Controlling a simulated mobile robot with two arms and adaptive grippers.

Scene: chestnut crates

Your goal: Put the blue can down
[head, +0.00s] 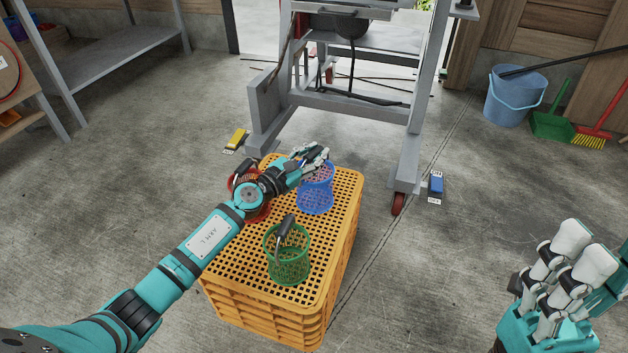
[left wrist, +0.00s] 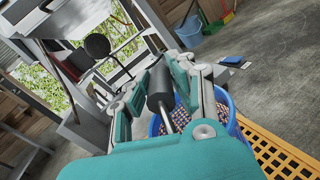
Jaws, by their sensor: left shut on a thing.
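The blue can (head: 315,196) is a mesh basket with a handle, at the far right part of the orange crate's top (head: 338,230). My left gripper (head: 318,154) is shut on its handle, above the can. In the left wrist view the dark handle grip (left wrist: 160,87) sits between the fingers, and the can's blue rim (left wrist: 226,100) shows behind them. The can looks upright; I cannot tell whether its base touches the crate. My right gripper (head: 572,250) is at the lower right, away from the crate; its finger opening is unclear.
A green mesh can (head: 288,262) stands near the crate's front. A red can (head: 240,180) is partly hidden behind my left arm. A grey wheeled frame (head: 350,103) stands just behind the crate. A blue bucket (head: 514,100) is at the far right. Floor right of the crate is clear.

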